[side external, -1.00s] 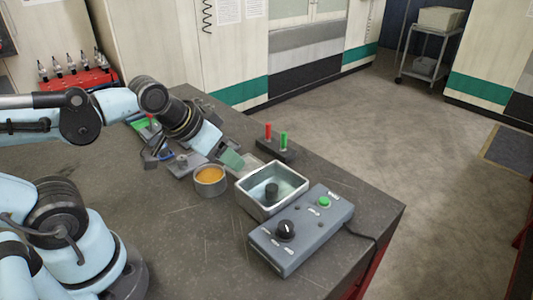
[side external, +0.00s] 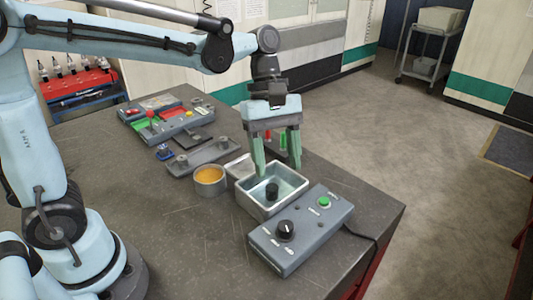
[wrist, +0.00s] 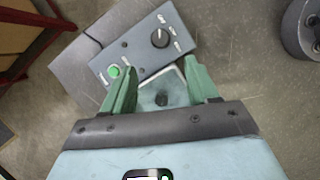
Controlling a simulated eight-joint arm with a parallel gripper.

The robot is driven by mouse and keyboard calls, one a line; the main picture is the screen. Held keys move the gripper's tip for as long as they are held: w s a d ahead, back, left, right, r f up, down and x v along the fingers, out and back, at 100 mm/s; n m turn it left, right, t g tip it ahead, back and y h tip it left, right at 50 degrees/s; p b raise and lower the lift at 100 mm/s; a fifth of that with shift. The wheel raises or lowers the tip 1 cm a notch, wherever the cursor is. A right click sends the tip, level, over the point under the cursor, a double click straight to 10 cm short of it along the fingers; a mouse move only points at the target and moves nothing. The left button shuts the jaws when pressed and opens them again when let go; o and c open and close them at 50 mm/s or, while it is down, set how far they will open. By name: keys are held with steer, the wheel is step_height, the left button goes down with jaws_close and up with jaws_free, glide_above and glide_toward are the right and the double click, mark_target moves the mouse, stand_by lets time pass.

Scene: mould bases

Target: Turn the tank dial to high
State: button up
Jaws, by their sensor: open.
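The black dial (side external: 286,230) with a white pointer mark sits on a grey control box (side external: 318,233). Small white labels surround it, too small to read. It also shows in the wrist view (wrist: 160,38). A square metal tank (side external: 245,198) stands just behind the box, with a dark cylinder (side external: 271,190) inside. My gripper (side external: 277,168) is open and empty, its green fingers pointing down over the tank, behind and above the dial. In the wrist view, the control box lies beyond the fingertips, with the dial at upper right.
A green button (side external: 324,202) is on the same box, and a cable runs off its right side. A round cup with orange contents (side external: 209,180) stands left of the tank. Red and green upright handles stand behind my fingers.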

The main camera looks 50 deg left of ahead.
mark_target(285, 225)
steer(key=x, duration=1.2)
steer(key=shift+s+d, duration=0.1)
steer(key=shift+d, duration=0.05)
steer(key=c, duration=1)
